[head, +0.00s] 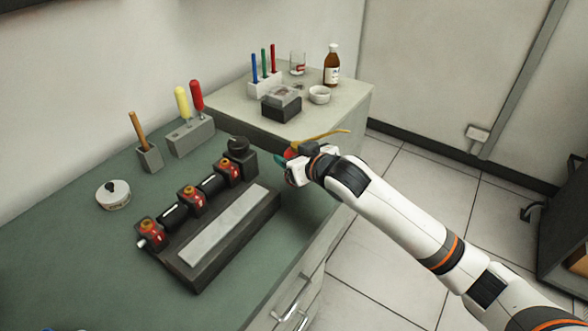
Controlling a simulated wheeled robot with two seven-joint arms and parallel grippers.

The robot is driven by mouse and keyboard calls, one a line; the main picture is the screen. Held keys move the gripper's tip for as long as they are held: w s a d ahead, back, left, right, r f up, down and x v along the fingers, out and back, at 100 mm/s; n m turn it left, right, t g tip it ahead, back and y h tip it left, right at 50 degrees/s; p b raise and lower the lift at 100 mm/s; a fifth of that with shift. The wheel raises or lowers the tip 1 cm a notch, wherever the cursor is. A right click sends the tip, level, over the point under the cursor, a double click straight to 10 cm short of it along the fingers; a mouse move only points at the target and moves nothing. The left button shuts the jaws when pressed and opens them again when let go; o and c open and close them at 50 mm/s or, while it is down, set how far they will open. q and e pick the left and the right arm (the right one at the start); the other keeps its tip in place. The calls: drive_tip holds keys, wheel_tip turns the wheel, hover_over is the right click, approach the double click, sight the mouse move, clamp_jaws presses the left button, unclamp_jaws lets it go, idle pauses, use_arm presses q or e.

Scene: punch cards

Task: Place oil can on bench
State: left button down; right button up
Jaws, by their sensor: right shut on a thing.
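My right gripper (290,165) is shut on the oil can (291,153), over the right edge of the green-topped bench (75,260). Only a bit of the can's red body and its long, thin yellow spout, pointing right, show; the gripper hides most of it. I cannot tell whether the can touches the bench top. My left gripper is not in view.
A dark machine (262,208) with a pale plate and red-and-black parts stands just left of the gripper. Tool holders (190,137) and a round white tin (113,195) stand behind it.

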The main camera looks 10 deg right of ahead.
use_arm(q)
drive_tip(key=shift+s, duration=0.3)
use_arm(e)
drive_tip(key=shift+f, duration=1.8)
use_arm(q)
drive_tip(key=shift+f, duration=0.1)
use_arm(e)
drive_tip(key=o, duration=1.1)
drive_tip(key=shift+f, duration=0.15)
drive_tip(key=shift+s, duration=0.2)
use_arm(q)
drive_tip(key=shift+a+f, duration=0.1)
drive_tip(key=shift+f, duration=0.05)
use_arm(e)
drive_tip(key=v, duration=1.2)
drive_tip(key=shift+w, duration=0.1)
